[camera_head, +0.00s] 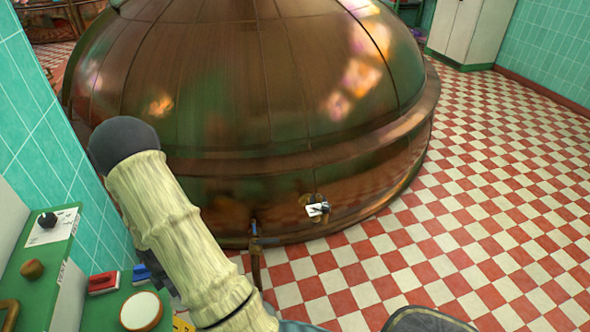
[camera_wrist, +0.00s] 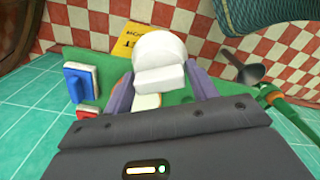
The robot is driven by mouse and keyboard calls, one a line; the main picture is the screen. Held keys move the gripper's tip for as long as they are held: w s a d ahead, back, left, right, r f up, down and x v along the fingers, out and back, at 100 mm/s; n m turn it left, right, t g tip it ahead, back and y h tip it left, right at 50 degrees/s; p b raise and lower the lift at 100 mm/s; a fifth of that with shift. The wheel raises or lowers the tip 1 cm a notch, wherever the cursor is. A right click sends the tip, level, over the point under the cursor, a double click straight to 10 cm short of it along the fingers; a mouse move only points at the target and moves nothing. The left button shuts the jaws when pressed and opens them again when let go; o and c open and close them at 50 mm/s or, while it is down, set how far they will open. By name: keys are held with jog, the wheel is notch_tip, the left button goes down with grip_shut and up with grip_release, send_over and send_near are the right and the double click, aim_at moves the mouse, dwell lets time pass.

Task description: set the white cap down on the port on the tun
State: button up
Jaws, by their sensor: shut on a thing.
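The white cap (camera_wrist: 160,55) has a round top and a block-like grip, and it shows in the wrist view. My gripper (camera_wrist: 162,88) is shut on that grip between its two purple fingers. The cap is over or close to a green panel; the exact gap cannot be told. In the head view my arm hides the gripper and the held cap. The copper tun (camera_head: 330,150) fills the middle of the head view. A small fitting with a white tag (camera_head: 317,208) is low on its side; I cannot tell whether this is the port.
The checkered floor (camera_head: 480,200) on the right is clear.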

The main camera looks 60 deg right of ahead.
jog(key=w+m, duration=0.1)
jog(key=m, duration=0.1)
jog(key=w+a+r+m, duration=0.1)
jog(key=m, duration=0.1)
jog(key=w+a+r+m, duration=0.1)
jog(key=m, duration=0.1)
jog(key=shift+r, duration=0.15)
jog(key=w+a+r+m, duration=0.1)
jog(key=a+m, duration=0.1)
jog(key=w+a+r+m, duration=0.1)
jog(key=w+a+m, duration=0.1)
jog(key=a+m, duration=0.1)
jog(key=w+a+r+m, duration=0.2)
jog(key=m, duration=0.1)
jog(key=shift+a, duration=0.25)
